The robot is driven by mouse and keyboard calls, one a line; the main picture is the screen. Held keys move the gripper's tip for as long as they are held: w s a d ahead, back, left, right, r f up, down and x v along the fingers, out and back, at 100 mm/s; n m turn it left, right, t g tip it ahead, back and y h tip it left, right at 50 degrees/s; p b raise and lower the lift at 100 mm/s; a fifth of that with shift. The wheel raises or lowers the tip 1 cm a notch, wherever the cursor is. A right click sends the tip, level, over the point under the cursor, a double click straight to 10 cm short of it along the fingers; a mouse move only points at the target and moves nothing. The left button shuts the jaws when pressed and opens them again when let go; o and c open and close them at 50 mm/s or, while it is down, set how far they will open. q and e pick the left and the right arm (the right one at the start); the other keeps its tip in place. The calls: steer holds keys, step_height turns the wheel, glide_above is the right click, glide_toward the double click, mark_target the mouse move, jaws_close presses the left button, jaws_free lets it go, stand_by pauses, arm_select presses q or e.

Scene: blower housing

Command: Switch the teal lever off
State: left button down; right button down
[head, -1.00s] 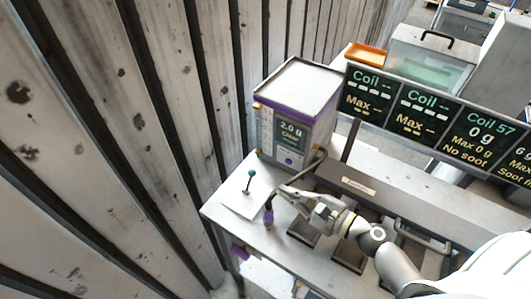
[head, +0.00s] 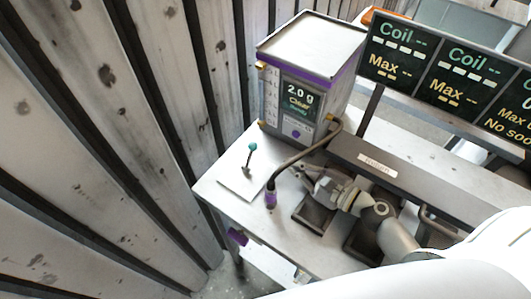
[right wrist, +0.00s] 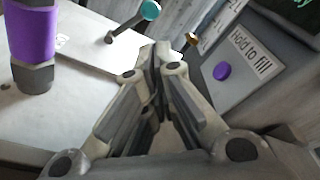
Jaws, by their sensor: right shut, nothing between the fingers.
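The teal lever (head: 252,147) has a round teal knob on a thin dark shaft. It stands on a white plate (head: 237,187) at the table's left end, leaning slightly right in the head view. In the right wrist view, the teal knob (right wrist: 150,10) shows at the top, just beyond the fingertips. My right gripper (head: 303,171) is to the right of the lever, apart from it in the head view. In the right wrist view, its fingers (right wrist: 161,52) are together and empty. I cannot tell the exact gap to the knob. My left gripper is not in view.
A dark hose with a purple nozzle (head: 271,199) hangs between lever and gripper; its purple band (right wrist: 32,35) is close at left in the wrist view. The dispenser box (head: 300,100) stands behind. A corrugated wall (head: 120,130) borders the table's left.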

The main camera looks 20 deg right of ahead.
mark_target(250, 156)
steer(key=shift+f, duration=0.15)
stand_by(0.3)
steer(key=shift+w+a, duration=0.35)
steer(key=shift+w, duration=0.15)
steer(key=p+x, duration=0.2)
steer(key=x, duration=0.6)
steer(key=shift+w+a+f, duration=0.1)
steer(key=shift+w+a, duration=0.05)
steer(key=shift+w, duration=0.25)
steer(key=shift+s+a+r+n+b, duration=0.15)
steer(key=shift+r+n+b, duration=0.2)
steer(key=shift+n, duration=0.25)
steer(key=shift+s+a+r+n+t, duration=0.1)
steer(key=shift+n+t, duration=0.2)
steer(key=shift+s+a+r+n+b, duration=0.2)
steer(key=shift+r+n+b, duration=0.15)
steer(key=shift+n, duration=0.15)
steer(key=shift+s+a+r+p, duration=0.35)
steer(key=shift+a+r, duration=0.2)
steer(key=shift+r, duration=0.05)
steer(key=shift+s, duration=0.1)
